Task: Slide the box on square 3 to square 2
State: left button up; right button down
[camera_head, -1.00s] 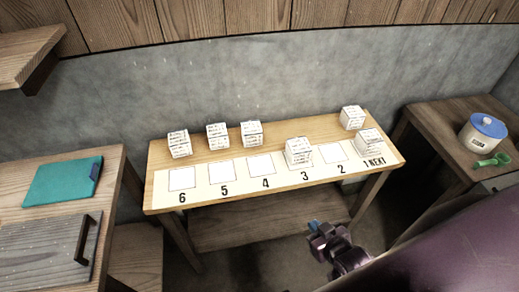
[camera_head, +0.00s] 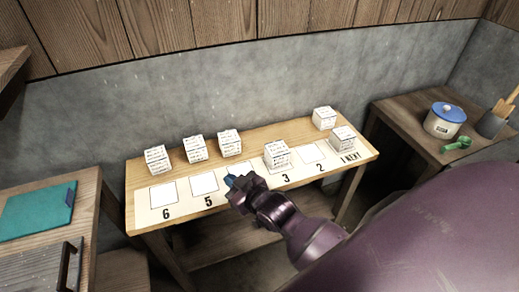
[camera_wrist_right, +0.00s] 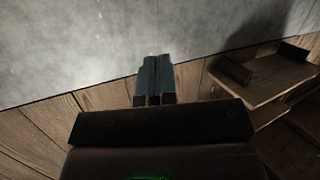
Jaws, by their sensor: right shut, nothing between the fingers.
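A white printed box (camera_head: 277,154) stands on square 3 of the white numbered strip (camera_head: 148,217) on a wooden table. Square 2 (camera_head: 313,151), just right of it, is empty. My right gripper (camera_head: 229,180) is shut and empty, with its blue fingertips in front of square 4, left of the box and apart from it in the head view. The hand hides the number 4 and part of that square. The shut fingers also show in the right wrist view (camera_wrist_right: 154,80), pointing at a grey wall with no box in sight. My left gripper is not in view.
Another box (camera_head: 343,139) stands on square 1. Several boxes (camera_head: 195,149) stand along the table's back edge. Squares 5 (camera_head: 203,183) and 6 are empty. A side table (camera_head: 395,112) with a blue-lidded jar (camera_head: 445,120) stands right, a counter with a teal board (camera_head: 38,210) left.

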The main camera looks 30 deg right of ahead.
jog(key=w+a+r+n+g+y+b, duration=0.1)
jog(key=w+a+r+n+g+y, duration=0.2)
jog(key=w+a, duration=0.55)
jog(key=w+a+r+n+g+b, duration=0.1)
jog(key=w+a+r+n, duration=0.1)
jog(key=w+a+n, duration=0.45)
jog(key=w+d+f+g+h+b, duration=0.1)
jog(key=w+d+g+h, duration=0.2)
jog(key=w+h, duration=0.35)
jog(key=n+g+h+b, duration=0.1)
jog(key=g+h, duration=0.7)
jog(key=g, duration=0.3)
send_near(267, 151)
jog(key=f, duration=0.2)
jog(key=d+f, duration=0.1)
jog(key=f, duration=0.2)
jog(key=shift+s, duration=0.15)
jog(key=shift+s+d+r, duration=0.15)
jog(key=shift+d, duration=0.45)
jog(key=shift+s+d+r, duration=0.1)
jog(key=shift+s+d, duration=0.05)
jog(key=shift+d, duration=0.4)
jog(key=shift+s+d, duration=0.2)
jog(key=shift+d, duration=0.3)
jog(key=shift+d+f, duration=0.1)
jog(key=shift+d, duration=0.05)
